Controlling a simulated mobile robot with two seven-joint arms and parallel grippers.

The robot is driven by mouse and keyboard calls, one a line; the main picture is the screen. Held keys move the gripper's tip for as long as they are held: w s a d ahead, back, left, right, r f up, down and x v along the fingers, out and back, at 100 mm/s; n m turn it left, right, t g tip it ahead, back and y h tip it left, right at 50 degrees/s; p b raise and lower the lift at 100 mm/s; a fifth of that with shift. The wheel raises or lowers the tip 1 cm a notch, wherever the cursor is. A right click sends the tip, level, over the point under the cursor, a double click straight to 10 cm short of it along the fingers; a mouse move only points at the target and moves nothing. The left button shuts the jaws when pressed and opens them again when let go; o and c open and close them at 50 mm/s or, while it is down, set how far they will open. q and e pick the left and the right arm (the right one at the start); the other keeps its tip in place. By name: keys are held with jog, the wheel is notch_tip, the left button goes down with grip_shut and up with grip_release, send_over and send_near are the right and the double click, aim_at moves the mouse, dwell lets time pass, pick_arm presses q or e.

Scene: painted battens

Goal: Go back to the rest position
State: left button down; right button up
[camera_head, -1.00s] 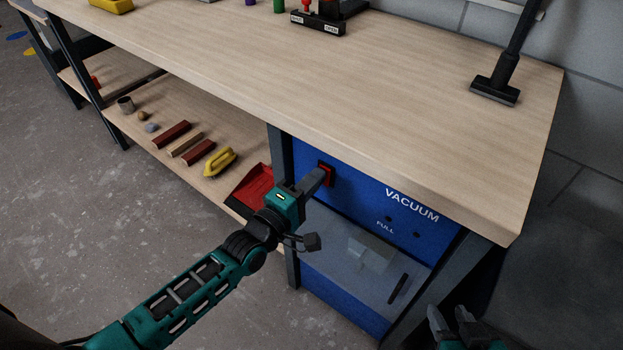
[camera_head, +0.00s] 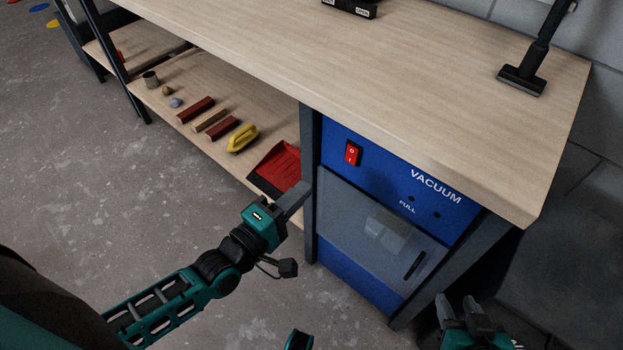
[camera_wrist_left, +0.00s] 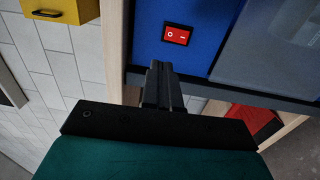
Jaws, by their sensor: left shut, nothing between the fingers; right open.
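My left gripper (camera_head: 293,199) is shut and empty in the head view, in front of the bench's shelf and left of the blue vacuum unit (camera_head: 380,168). It is apart from the unit's red rocker switch (camera_head: 352,153). The left wrist view shows the shut fingers (camera_wrist_left: 162,82) below the switch (camera_wrist_left: 176,34), not touching it. My right gripper (camera_head: 460,306) is at the lower right of the head view, open and empty, near the bench's right leg.
The wooden bench top (camera_head: 440,90) carries a black stand (camera_head: 522,80). The lower shelf holds a red dustpan (camera_head: 277,167), a yellow-handled tool (camera_head: 242,139) and several battens (camera_head: 209,122). Open floor (camera_head: 90,200) lies at left.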

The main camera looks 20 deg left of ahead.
pick_arm(q)
jog(key=shift+s+a, duration=0.1)
jog(key=shift+s, duration=0.2)
pick_arm(e)
jog(key=shift+f, duration=0.15)
pick_arm(q)
jog(key=s+a+f+m+g+y+p, duration=0.1)
jog(key=s+f+m+g+y+p, duration=0.3)
jog(key=m, duration=1.2)
jog(key=s+f+g, duration=0.1)
jog(key=s+g, duration=0.1)
jog(key=s, duration=0.1)
jog(key=shift+s+a+f+m, duration=0.2)
jog(key=shift+s+f+m, duration=0.1)
pick_arm(e)
jog(key=r, duration=0.1)
jog(key=d+r, duration=0.1)
jog(key=r, duration=0.1)
jog(key=shift+s+d, duration=0.25)
jog(key=shift+s, duration=0.05)
jog(key=shift+a+h, duration=0.1)
jog(key=shift+h, duration=0.2)
